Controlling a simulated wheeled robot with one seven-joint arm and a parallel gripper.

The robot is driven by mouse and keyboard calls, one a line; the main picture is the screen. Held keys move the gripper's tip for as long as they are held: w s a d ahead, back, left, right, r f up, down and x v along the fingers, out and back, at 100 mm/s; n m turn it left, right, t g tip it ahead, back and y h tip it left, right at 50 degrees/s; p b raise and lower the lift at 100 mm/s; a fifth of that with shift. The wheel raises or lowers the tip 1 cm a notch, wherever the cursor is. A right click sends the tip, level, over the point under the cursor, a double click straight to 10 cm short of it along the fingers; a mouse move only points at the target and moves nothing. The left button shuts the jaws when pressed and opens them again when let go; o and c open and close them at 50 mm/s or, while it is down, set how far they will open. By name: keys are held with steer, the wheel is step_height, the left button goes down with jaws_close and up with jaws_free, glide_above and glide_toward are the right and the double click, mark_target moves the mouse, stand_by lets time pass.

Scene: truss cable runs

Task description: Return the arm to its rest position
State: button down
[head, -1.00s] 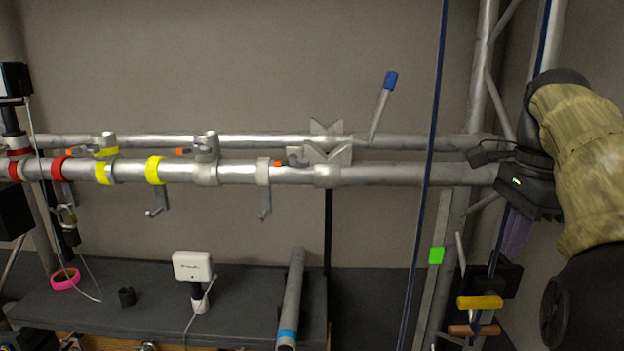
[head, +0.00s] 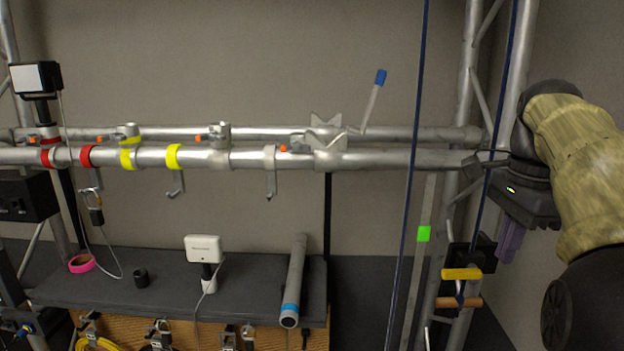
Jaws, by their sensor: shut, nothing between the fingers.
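My arm, in a tan fabric sleeve, comes in at the right edge of the head view and bends over at the top. My gripper (head: 508,240) hangs below the dark wrist housing at the right, its purple fingers pointing down. The fingers are together and hold nothing.
Clamps with hooks and red and yellow bands (head: 173,157) sit along the tube. A grey shelf (head: 110,292) below holds a white device (head: 203,250), a pink tape roll (head: 82,263) and a loose tube (head: 295,280). Blue ropes (head: 408,220) run down near the upright truss (head: 470,110).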

steer(key=w+a+f+n+b, duration=0.1)
steer(key=w+a+f+n, duration=0.15)
steer(key=f, duration=0.45)
steer(key=w+a+f+n+b, duration=0.1)
steer(key=f+n+b, duration=0.15)
steer(key=f, duration=0.45)
steer(key=s+a+f+n+b, duration=0.1)
steer(key=s+a+f+n, duration=0.2)
steer(key=f, duration=0.5)
steer(key=s+a+f+n+t+b, duration=0.1)
steer(key=s+a+f+n+b, duration=0.1)
steer(key=f, duration=0.7)
steer(key=s+a+f+n+t+b, duration=0.1)
steer(key=s+a+f+n, duration=0.3)
steer(key=f, duration=0.5)
steer(key=a+n+b, duration=0.1)
steer(key=a+n, duration=0.1)
steer(key=n, duration=0.1)
steer(key=shift+s+f+n+h, duration=0.25)
steer(key=shift+n+h, duration=0.05)
steer(key=shift+n, duration=0.1)
